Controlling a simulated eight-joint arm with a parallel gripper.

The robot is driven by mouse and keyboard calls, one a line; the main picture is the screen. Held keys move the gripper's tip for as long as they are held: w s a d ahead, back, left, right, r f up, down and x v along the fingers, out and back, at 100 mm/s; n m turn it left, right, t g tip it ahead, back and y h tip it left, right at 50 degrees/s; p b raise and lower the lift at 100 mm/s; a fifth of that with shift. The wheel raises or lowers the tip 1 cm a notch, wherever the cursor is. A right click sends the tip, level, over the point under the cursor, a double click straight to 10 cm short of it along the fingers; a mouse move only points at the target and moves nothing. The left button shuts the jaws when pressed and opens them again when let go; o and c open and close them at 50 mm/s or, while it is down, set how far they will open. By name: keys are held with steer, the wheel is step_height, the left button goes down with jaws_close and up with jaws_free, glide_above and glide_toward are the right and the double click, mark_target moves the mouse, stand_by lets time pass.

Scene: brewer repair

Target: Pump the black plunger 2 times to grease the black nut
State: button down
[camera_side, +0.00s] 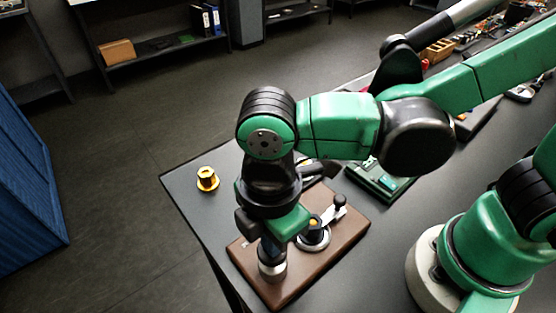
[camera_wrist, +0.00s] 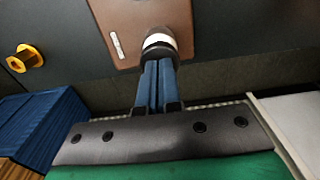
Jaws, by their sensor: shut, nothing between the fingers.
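My gripper (camera_wrist: 158,66) is shut, its two blue fingers side by side with nothing between them. It points down at a short black cylinder with a pale band (camera_wrist: 160,40), which looks like the black plunger. In the side view this cylinder (camera_side: 272,268) stands at the front left of the brown board (camera_side: 345,243), right under my gripper (camera_side: 270,246). The fingertips overlap its top in the wrist view; I cannot tell whether they touch. I cannot clearly pick out the black nut; my gripper covers part of the board.
A round silver fixture (camera_side: 315,240) with a lever and black knob (camera_side: 340,201) is on the board, right of my gripper. A yellow flanged part (camera_side: 207,179) stands on the table at left. A green tray (camera_side: 380,184) lies behind the board. A blue corrugated container (camera_side: 30,185) is left.

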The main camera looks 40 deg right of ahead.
steer(key=shift+f, duration=0.55)
stand_by(0.4)
steer(key=shift+r, duration=2.7)
steer(key=shift+r, duration=0.1)
steer(key=shift+r, duration=2.95)
steer(key=w+d+f+m+t, duration=0.2)
steer(key=w+d+m+t, duration=0.1)
steer(key=d+m, duration=0.6)
steer(key=w+d+f+m+t, duration=0.3)
steer(key=w+d+m+t, duration=0.1)
steer(key=d+m, duration=0.5)
steer(key=shift+d, duration=0.8)
steer(key=shift+w, duration=0.1)
